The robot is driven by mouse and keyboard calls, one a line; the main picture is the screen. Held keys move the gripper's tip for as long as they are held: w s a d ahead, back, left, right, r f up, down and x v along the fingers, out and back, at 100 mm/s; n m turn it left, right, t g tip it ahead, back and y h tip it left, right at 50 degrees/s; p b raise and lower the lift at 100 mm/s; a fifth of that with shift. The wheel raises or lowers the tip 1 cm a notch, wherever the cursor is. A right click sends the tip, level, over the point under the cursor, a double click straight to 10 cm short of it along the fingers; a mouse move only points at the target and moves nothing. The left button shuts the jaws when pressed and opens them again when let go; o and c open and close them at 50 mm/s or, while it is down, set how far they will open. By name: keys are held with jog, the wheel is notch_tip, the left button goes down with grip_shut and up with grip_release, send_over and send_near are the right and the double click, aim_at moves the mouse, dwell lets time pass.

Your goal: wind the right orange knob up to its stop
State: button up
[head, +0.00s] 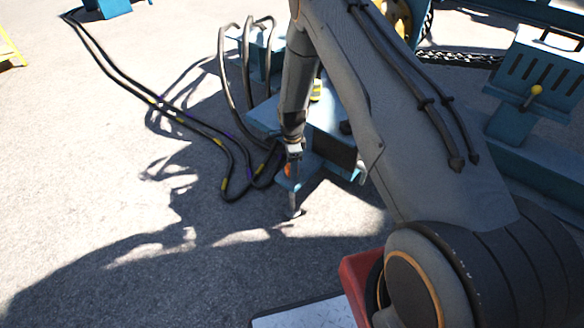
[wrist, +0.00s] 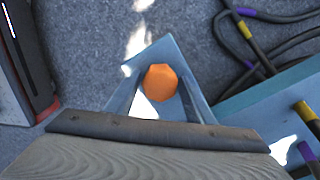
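An orange knob (wrist: 161,82) shows in the wrist view, on or in front of a blue angled bracket (wrist: 150,53). In the head view a small part of the orange knob (head: 288,170) shows at the left side of my gripper (head: 294,188), which points down at the front of the blue machine. In the wrist view a grey, ridged part with a dark edge, seemingly mine, fills the bottom below the knob. Whether my gripper touches the knob is not clear.
Black cables with yellow and purple bands (head: 219,142) lie on the pavement left of the blue machine (head: 268,122). A blue unit with a yellow-tipped lever (head: 536,90) stands at the right. A chain (head: 460,57) runs behind. The pavement at the left front is clear.

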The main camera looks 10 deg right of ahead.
jog(key=c, duration=0.6)
jog(key=shift+c, duration=0.2)
jog(key=shift+n, duration=0.3)
jog(key=n, duration=1.1)
jog(key=shift+n, duration=0.3)
jog(key=n, duration=0.3)
jog(key=shift+n, duration=0.4)
jog(key=n, duration=0.3)
jog(key=shift+n, duration=0.3)
jog(key=n, duration=0.6)
jog(key=shift+n, duration=0.3)
